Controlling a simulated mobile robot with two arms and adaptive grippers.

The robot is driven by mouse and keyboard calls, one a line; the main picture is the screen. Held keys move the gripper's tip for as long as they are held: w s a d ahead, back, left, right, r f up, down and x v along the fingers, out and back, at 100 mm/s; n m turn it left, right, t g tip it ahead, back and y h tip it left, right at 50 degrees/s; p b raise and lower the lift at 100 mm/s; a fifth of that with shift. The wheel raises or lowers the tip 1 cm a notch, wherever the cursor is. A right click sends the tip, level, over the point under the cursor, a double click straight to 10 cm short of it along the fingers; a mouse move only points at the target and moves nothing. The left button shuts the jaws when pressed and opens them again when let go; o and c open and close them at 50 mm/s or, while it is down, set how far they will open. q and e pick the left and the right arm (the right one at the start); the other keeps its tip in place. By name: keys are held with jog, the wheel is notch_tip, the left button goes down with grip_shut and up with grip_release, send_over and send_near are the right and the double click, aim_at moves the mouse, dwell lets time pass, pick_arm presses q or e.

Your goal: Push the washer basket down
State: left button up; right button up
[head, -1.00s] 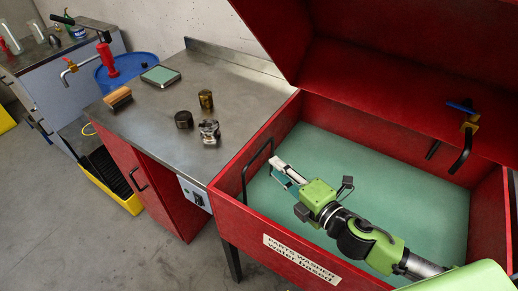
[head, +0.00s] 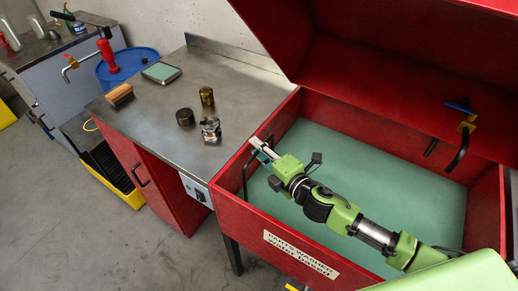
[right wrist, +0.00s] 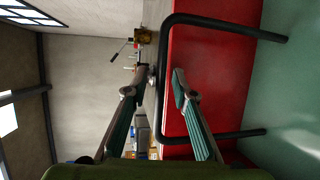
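The red parts washer (head: 300,257) stands open with green liquid (head: 400,190) inside. A black, loop-shaped handle (head: 244,180) rises from the liquid at the washer's left wall. I take it as the washer basket's handle; the basket itself is not visible. My right gripper (head: 261,147) is at the top of this handle. In the right wrist view, its two fingers (right wrist: 154,87) are spread, and the handle's crossbar (right wrist: 161,85) appears between them, nearer one finger. I cannot tell whether they touch. My left gripper is not in view.
The raised red lid (head: 390,80) overhangs the washer. A black spout with a blue-handled valve (head: 465,130) is at the right. The steel bench (head: 170,120) to the left carries dark metal parts (head: 186,117), a brush (head: 119,96) and a small tray (head: 161,72).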

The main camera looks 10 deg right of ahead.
grip_shut()
jog(key=shift+f, duration=0.1)
notch_tip(320, 180, down, 4)
jog(key=b, duration=0.3)
jog(key=shift+f, duration=0.1)
jog(key=shift+s, duration=0.1)
jog(key=shift+c, duration=0.4)
grip_release()
jog(key=shift+o, duration=0.4)
